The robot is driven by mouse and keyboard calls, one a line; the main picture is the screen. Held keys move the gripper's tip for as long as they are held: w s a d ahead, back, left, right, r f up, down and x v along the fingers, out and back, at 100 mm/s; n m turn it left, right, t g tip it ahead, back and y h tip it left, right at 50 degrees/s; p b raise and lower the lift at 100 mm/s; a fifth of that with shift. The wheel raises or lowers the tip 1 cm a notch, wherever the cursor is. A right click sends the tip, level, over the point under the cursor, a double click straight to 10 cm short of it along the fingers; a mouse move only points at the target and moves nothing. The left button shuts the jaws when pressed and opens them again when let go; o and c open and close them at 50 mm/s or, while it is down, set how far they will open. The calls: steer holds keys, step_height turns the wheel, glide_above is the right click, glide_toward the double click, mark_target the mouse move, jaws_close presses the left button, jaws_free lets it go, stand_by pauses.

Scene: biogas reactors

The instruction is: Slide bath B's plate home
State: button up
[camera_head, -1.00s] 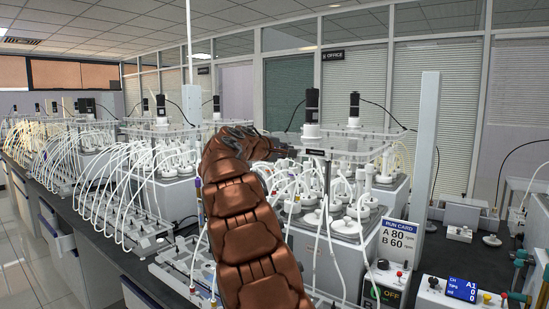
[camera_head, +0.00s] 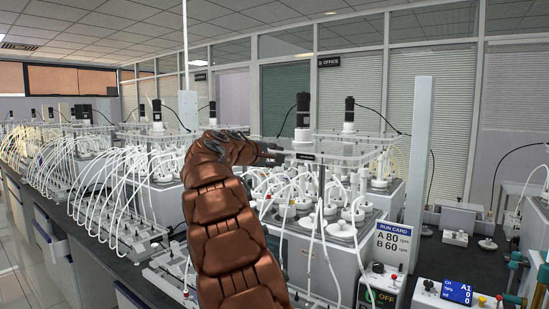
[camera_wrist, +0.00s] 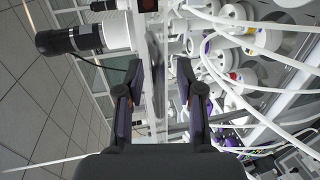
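I cannot read which letter the label bears. My gripper (camera_head: 272,156) is at the plate's left edge, partly hidden by my brown arm. In the wrist view, the two dark fingers (camera_wrist: 159,80) stand apart, one on each side of the plate's edge (camera_wrist: 155,65). I see gaps beside the edge; contact is not clear.
White bottles with looping tubes (camera_head: 345,220) crowd the bath below the plate. A run card (camera_head: 392,243) reads A 80, B 60. A white post (camera_head: 420,150) stands to the right. A control box with a blue display (camera_head: 458,291) is at front right. More units (camera_head: 155,185) line the left.

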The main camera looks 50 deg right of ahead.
steer(key=v, duration=1.2)
stand_by(0.6)
